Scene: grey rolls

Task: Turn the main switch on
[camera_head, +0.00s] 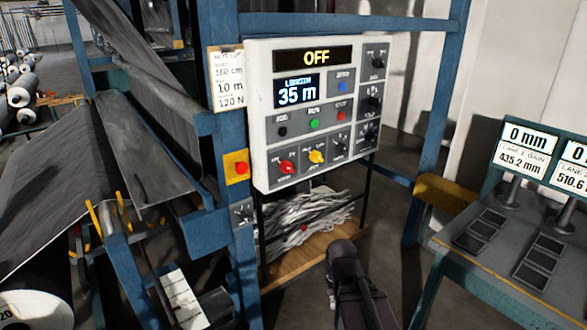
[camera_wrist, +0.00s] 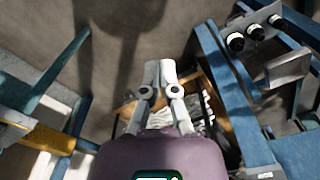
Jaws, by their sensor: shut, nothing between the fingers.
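The grey control panel (camera_head: 320,110) hangs on a blue frame. Its top display (camera_head: 315,57) reads OFF in yellow. On its bottom row are a red knob (camera_head: 286,167) and a yellow knob (camera_head: 317,157); their labels are too small to read surely, so I cannot tell which control is the main switch. My gripper (camera_head: 342,247) is below the panel, in front of the lower shelf, apart from the controls. In the wrist view my gripper (camera_wrist: 160,66) has its fingers together and empty.
A yellow box with a red button (camera_head: 241,168) and a small grey switch box (camera_head: 243,212) sit on the blue post. A shelf with pale scraps (camera_head: 310,225) lies below the panel. A bench with displays (camera_head: 525,150) stands right. Black knobs (camera_wrist: 236,42) show top right in the wrist view.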

